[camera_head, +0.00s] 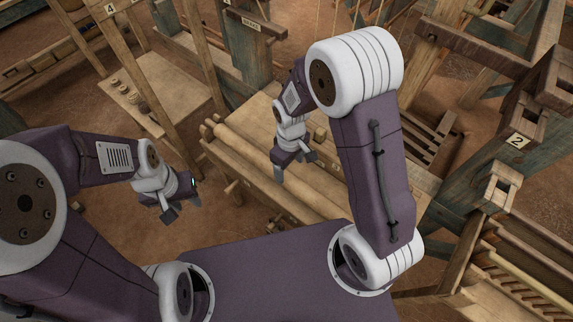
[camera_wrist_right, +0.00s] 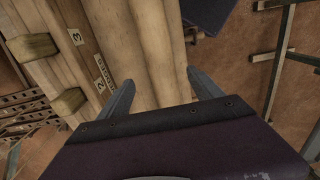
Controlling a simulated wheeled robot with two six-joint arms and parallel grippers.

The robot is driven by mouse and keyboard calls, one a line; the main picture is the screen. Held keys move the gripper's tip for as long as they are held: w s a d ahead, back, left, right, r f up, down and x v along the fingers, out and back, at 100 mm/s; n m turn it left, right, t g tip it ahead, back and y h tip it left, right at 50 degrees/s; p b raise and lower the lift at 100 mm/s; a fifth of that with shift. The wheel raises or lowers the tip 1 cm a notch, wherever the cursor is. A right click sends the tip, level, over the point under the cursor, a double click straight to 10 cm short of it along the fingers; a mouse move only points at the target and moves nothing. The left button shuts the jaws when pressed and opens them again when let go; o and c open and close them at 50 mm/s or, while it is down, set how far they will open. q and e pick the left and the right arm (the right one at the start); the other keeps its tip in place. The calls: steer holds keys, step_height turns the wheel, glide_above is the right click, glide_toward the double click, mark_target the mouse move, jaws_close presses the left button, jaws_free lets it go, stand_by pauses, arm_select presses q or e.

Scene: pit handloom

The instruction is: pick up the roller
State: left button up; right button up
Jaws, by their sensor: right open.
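The roller (camera_head: 247,148) is a long, pale wooden cylinder lying along the front of the loom in the head view. In the right wrist view the roller (camera_wrist_right: 158,50) runs lengthwise between my two fingers, beside another long wooden surface. My right gripper (camera_head: 294,166) is open over the roller, with its fingers spread to either side; it also shows in the right wrist view (camera_wrist_right: 163,90). I cannot tell whether the fingers touch the roller. My left gripper (camera_head: 181,207) is open and empty, off to the left of the loom's front.
A wooden bench (camera_head: 160,85) with small round pieces stands at the back left. A post marked 2 (camera_head: 517,140) and a slatted frame (camera_head: 525,255) stand on the right. Wooden blocks (camera_wrist_right: 34,46) sit on the numbered beam beside the roller. Bare floor lies around my left gripper.

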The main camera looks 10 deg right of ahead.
mark_target(291, 178)
steer(key=f, duration=0.1)
steer(key=s+f, duration=0.1)
steer(key=f, duration=0.1)
steer(key=shift+s+f, duration=0.1)
steer(key=shift+w+f, duration=0.35)
steer(key=shift+f, duration=0.1)
steer(key=f, duration=0.2)
steer(key=f+b, duration=0.1)
steer(key=f, duration=0.1)
steer(key=shift+s+d, duration=0.1)
steer(key=shift+s, duration=0.1)
steer(key=shift+w+f, duration=0.15)
steer(key=shift+f, duration=0.25)
steer(key=shift+r, duration=0.1)
jaws_close()
